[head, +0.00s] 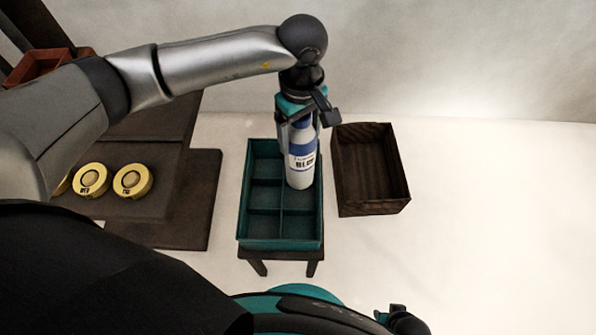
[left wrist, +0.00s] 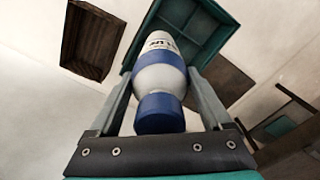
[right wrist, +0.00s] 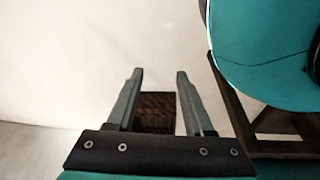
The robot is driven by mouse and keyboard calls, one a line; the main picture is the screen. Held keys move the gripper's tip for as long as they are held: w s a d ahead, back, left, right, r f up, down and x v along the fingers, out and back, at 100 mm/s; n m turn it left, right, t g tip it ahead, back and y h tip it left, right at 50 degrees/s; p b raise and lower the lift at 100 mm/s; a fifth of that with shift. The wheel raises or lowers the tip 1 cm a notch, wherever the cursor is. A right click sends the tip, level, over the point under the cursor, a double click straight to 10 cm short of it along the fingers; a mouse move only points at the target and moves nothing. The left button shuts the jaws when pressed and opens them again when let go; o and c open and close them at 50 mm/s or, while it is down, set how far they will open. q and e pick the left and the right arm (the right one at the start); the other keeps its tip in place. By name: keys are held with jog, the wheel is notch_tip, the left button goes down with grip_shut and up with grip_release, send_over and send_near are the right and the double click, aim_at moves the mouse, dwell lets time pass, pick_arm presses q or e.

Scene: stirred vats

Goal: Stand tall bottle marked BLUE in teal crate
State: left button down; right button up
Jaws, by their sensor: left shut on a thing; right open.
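The tall bottle (head: 301,170) is white with blue at the top and a label reading roughly BLUE, partly legible. My left gripper (head: 298,112) is shut on its upper part and holds it about upright over the right side of the teal crate (head: 243,205). In the left wrist view the bottle (left wrist: 158,75) lies between the fingers, with the teal crate (left wrist: 222,38) behind it. The crate has several compartments. I cannot tell whether the bottle's base is above or inside one. My right gripper (right wrist: 155,78) is open and empty, away from the crate.
The teal crate sits on a small dark stand (head: 284,256). An empty brown wooden crate (head: 370,208) is close on its right. Yellow round tins (head: 128,181) sit on a dark stepped table at left, with a red-brown box (head: 38,66) behind. The floor at right is clear.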

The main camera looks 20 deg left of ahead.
aim_at(300, 169)
pick_arm(q)
jog(key=shift+f+b, duration=1.95)
jog(key=shift+f, duration=4.9)
pick_arm(e)
jog(key=w+a+r, duration=0.4)
jog(key=w+r, duration=0.1)
jog(key=r, duration=0.2)
jog(key=shift+r, duration=0.2)
pick_arm(q)
jog(key=shift+f, duration=0.1)
pick_arm(e)
jog(key=shift+w+a, duration=0.1)
jog(key=shift+w, duration=0.05)
pick_arm(q)
grip_release()
pick_arm(e)
jog(key=shift+w+r, duration=0.1)
jog(key=shift+r, duration=0.1)
pick_arm(q)
notch_tip(300, 169, up, 11)
jog(key=p, duration=0.3)
jog(key=shift+f+p, duration=0.2)
jog(key=shift+p, duration=0.1)
jog(key=shift+r, duration=0.8)
pick_arm(e)
jog(key=s+d+f, duration=0.4)
jog(key=s+f, duration=0.1)
jog(key=f, duration=0.2)
jog(key=shift+f, duration=0.3)
